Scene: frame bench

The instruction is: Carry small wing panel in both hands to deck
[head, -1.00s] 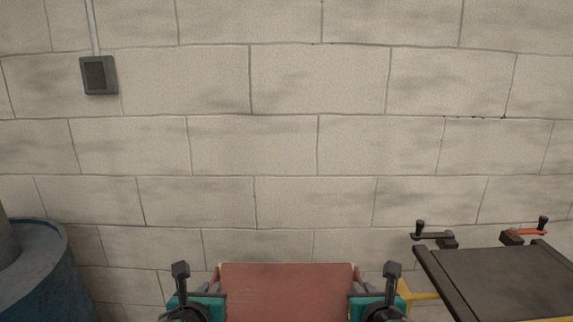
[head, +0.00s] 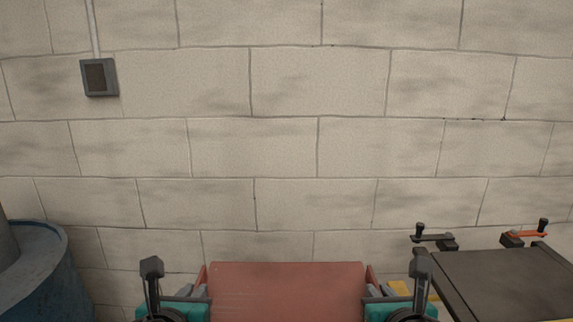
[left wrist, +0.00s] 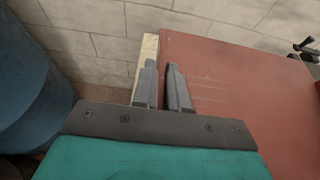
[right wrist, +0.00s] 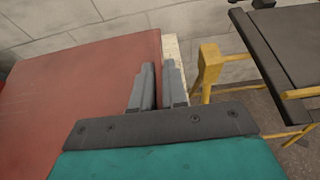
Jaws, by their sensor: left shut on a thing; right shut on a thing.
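The small wing panel (head: 286,290) is a flat red-brown board at the bottom middle of the head view; its near part is cut off by the frame. My left gripper (head: 197,290) is shut on its left edge, where a pale strip shows beside the fingers in the left wrist view (left wrist: 160,70). My right gripper (head: 376,291) is shut on its right edge, also seen in the right wrist view (right wrist: 160,70). The deck appears to be the dark flat top (head: 505,285) at the lower right, apart from the panel.
A black clamp handle (head: 433,238) and an orange one (head: 526,235) stand at the dark top's far edge. Yellow frame legs (right wrist: 210,68) support it. A blue drum (head: 40,275) stands at the left. A pale block wall (head: 285,150) closes the back.

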